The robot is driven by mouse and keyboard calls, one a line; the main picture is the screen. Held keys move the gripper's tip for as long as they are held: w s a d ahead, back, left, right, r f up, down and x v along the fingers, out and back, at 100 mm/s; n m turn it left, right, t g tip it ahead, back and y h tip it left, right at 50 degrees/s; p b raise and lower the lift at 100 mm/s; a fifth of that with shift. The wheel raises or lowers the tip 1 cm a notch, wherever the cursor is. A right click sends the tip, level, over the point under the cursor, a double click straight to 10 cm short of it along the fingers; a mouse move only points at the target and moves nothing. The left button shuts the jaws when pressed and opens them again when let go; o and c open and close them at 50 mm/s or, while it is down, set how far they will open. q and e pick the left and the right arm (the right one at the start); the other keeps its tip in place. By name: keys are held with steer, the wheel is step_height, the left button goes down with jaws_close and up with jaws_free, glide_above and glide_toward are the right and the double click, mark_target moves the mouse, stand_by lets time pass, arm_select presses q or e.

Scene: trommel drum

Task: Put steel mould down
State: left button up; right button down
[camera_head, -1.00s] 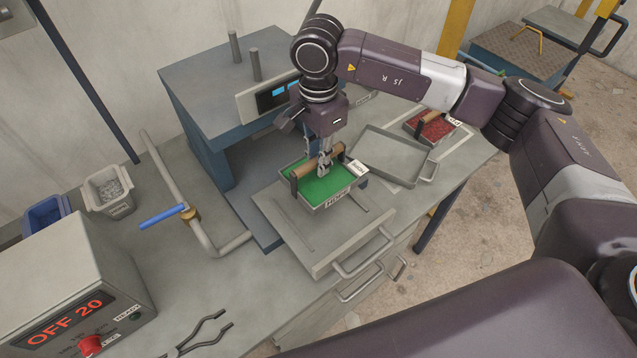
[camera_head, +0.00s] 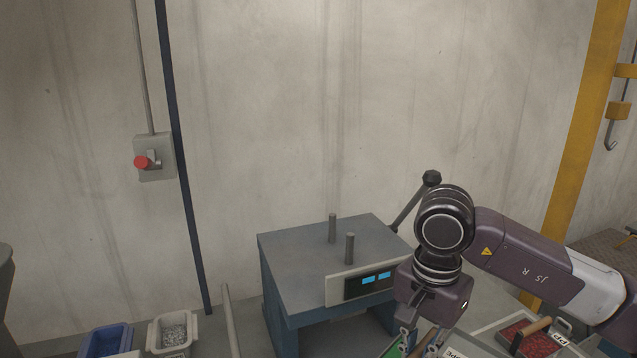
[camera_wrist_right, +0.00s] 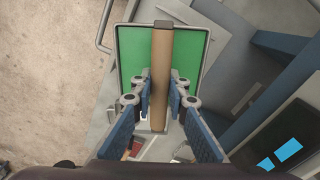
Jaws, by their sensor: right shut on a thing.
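The steel mould (camera_wrist_right: 131,48) is a rectangular tray with a green filling and a wooden bar handle (camera_wrist_right: 161,50) across its middle. It shows from above in the right wrist view. In the head view only a green sliver of it (camera_head: 394,351) shows at the bottom edge; the rest is cut off. My right gripper (camera_wrist_right: 161,78) is shut on the wooden handle, one finger on each side. In the head view its fingers reach down at the bottom edge. I cannot tell whether the mould touches the surface below. My left gripper is not in view.
A blue-grey press (camera_head: 322,262) with two posts and a lit display stands left of my right arm. A tray of red pellets (camera_head: 518,331) lies to the right. A blue bin (camera_head: 106,341) and a grey bin (camera_head: 172,334) stand at lower left. A red-button box (camera_head: 152,158) hangs on the wall.

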steer(key=s+d+f+n, duration=0.2)
steer(key=s+f+n, duration=0.4)
steer(key=s+n, duration=0.3)
steer(key=shift+s+d+f+b, duration=0.25)
steer(key=shift+s+b, duration=0.1)
steer(key=shift+s, duration=0.4)
steer(key=shift+a, duration=0.15)
